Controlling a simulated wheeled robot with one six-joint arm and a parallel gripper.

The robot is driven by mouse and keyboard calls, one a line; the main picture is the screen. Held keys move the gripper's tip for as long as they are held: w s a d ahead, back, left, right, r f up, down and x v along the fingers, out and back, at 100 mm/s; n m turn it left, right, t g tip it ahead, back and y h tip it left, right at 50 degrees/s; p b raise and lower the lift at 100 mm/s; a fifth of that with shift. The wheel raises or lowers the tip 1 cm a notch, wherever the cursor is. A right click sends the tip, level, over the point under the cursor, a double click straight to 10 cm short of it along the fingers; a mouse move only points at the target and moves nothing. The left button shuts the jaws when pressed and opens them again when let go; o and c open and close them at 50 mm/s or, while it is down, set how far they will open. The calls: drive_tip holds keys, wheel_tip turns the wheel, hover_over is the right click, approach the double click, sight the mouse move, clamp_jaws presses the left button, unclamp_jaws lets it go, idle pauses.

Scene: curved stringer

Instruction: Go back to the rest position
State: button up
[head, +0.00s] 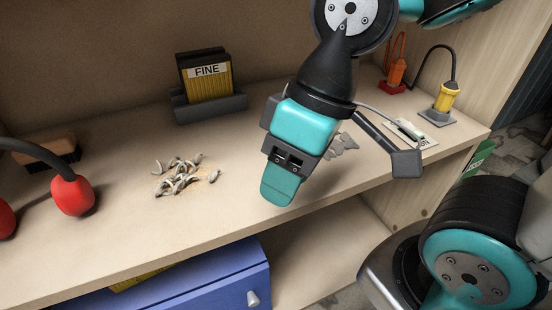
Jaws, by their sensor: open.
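My gripper (338,138) hangs over the right half of the wooden workbench (240,208), apart from the things on it. Its dark jaw pads are spread wide, one at the left and one at the right of the teal housing. Nothing shows held between them. The housing hides part of the bench and part of a small pale grey cluster (345,144) behind it. The gap to the bench top is hard to judge.
Curled shavings (182,176) lie left of my gripper. A block marked FINE (207,77) stands in a grey holder (210,108). Red ear defenders (72,195) and a brush (48,150) are left. A yellow-handled tool (446,97) and orange tool (397,68) stand right. A blue drawer (205,283) is below.

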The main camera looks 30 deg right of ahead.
wheel_tip(320, 180, up, 12)
drive_tip(key=p, duration=1.2)
drive_tip(key=shift+r, duration=0.15)
